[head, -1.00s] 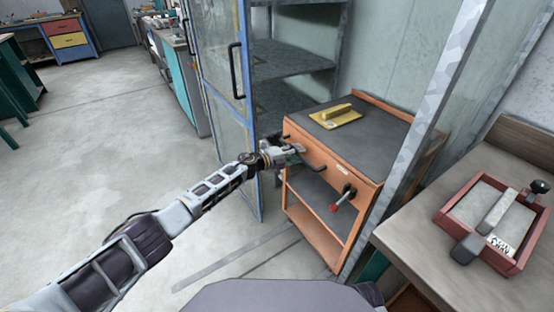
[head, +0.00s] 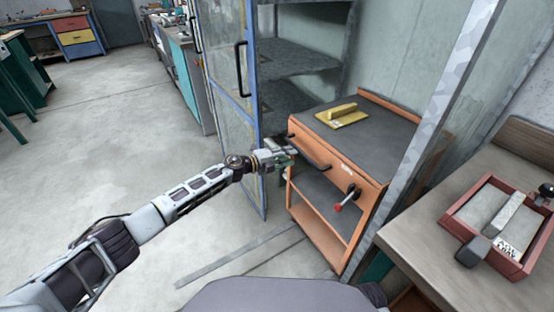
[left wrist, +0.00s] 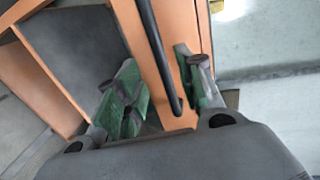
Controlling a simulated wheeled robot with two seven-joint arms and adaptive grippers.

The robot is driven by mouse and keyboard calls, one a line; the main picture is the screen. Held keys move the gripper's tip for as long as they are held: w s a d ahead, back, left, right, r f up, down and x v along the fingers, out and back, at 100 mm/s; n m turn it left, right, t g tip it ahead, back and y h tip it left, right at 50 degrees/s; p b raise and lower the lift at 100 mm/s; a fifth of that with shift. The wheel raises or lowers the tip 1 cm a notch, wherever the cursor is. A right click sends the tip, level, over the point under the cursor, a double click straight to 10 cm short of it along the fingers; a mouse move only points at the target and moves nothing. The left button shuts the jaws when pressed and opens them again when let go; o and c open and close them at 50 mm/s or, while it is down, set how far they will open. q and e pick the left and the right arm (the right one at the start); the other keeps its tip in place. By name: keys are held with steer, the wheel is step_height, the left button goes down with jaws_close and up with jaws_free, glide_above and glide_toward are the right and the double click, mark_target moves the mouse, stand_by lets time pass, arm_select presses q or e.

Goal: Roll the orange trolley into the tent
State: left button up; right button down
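The orange trolley (head: 317,220) stands upright right of centre in the head view, with a dark top, a lower shelf and a black bar handle (head: 313,158) on its front. My left gripper (head: 290,149) is at the handle's left end. In the left wrist view its green fingers (left wrist: 162,90) are spread apart, with the black handle bar (left wrist: 157,50) passing between them; contact cannot be told. The tent seems to be the framed enclosure with a blue-edged door (head: 249,110). My right gripper is out of view.
Open floor (head: 130,130) lies left.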

arm_select(q)
steer(key=shift+v, duration=2.35)
steer(key=shift+s, duration=0.1)
